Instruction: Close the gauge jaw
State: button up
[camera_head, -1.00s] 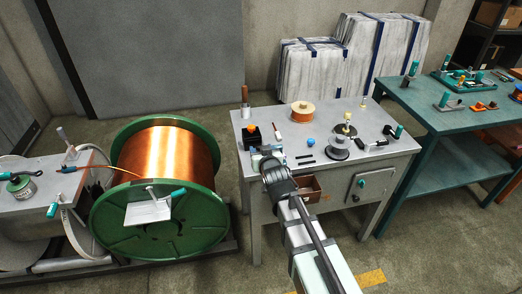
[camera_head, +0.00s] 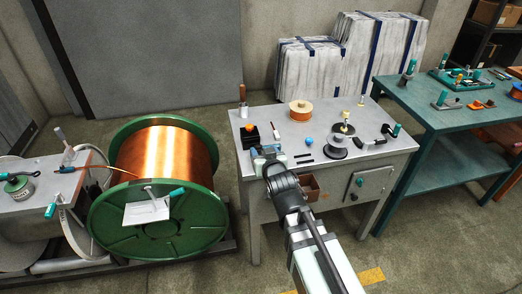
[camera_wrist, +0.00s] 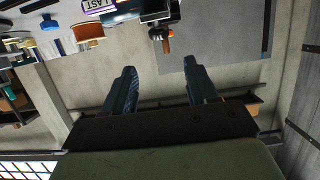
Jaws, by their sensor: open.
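My gripper (camera_head: 262,154) is over the left front part of the grey table (camera_head: 360,168), seen from behind in the head view. In the wrist view my gripper (camera_wrist: 159,66) has two dark fingers set wide apart with nothing between them. A black block (camera_wrist: 160,12) and an orange-brown handle (camera_wrist: 167,46) lie beyond the fingertips, apart from them. In the head view a black box (camera_head: 250,134) stands just behind my gripper. I cannot pick out the gauge or its jaw for sure; my gripper and wrist hide part of this corner.
A small wire spool (camera_head: 301,109), a blue knob (camera_head: 309,141) and a dark round stand (camera_head: 335,152) share the table. An open drawer (camera_head: 309,188) is below the front edge. The big copper reel (camera_head: 165,160) stands left, a teal table (camera_head: 440,105) right.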

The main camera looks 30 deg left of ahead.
jog(key=w+a+r+m, duration=0.1)
jog(key=w+a+r, duration=0.5)
jog(key=r, duration=0.3)
jog(key=w+a+r, duration=0.6)
jog(key=w+r, duration=0.1)
jog(key=r, duration=0.2)
jog(key=n+g+h, duration=0.1)
jog(key=g+h, duration=0.9)
send_over(258, 150)
jog(key=w, duration=0.1)
notch_tip(258, 150, down, 8)
jog(key=r, duration=0.1)
jog(key=f, duration=1.3)
jog(key=shift+a+f, duration=0.3)
jog(key=shift+f, duration=0.05)
